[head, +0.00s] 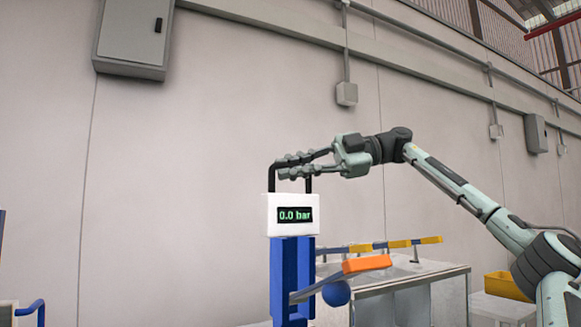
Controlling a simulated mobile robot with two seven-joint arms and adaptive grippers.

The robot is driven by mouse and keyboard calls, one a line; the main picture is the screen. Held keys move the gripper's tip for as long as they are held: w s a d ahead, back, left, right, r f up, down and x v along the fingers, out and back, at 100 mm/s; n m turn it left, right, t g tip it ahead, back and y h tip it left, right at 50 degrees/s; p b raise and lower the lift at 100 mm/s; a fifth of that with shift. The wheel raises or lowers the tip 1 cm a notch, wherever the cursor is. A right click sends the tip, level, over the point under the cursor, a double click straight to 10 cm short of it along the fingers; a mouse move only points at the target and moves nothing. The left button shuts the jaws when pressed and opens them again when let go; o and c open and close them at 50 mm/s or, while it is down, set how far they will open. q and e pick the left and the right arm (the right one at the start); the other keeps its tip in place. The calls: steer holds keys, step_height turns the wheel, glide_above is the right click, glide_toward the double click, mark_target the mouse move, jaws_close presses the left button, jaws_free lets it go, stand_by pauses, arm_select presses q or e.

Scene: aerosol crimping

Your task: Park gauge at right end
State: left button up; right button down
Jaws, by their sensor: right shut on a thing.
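The gauge (292,214) is a white box with a dark display reading "0.0 bar" in green. A black handle (271,180) rises from its top. My right gripper (284,166) comes in from the right and is shut on the gauge's handle. The gauge is upright, directly above or in front of a blue upright frame (283,281); I cannot tell whether they touch. My left gripper is not in view.
An orange-ended lever (366,264) and a blue ball (336,294) are beside the blue frame. Behind is a grey bench (432,269) with a yellow-and-blue bar (400,244). A yellow bin (507,286) is at right. The wall above is clear around the gauge.

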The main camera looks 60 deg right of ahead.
steer(key=shift+d+r, duration=0.15)
stand_by(0.3)
steer(key=c, duration=1.6)
jaws_free()
steer(key=shift+s+d, duration=0.15)
steer(key=shift+d, duration=0.05)
steer(key=shift+o, duration=0.2)
steer(key=shift+a, duration=0.1)
steer(key=v, duration=1.2)
steer(key=shift+a, duration=0.1)
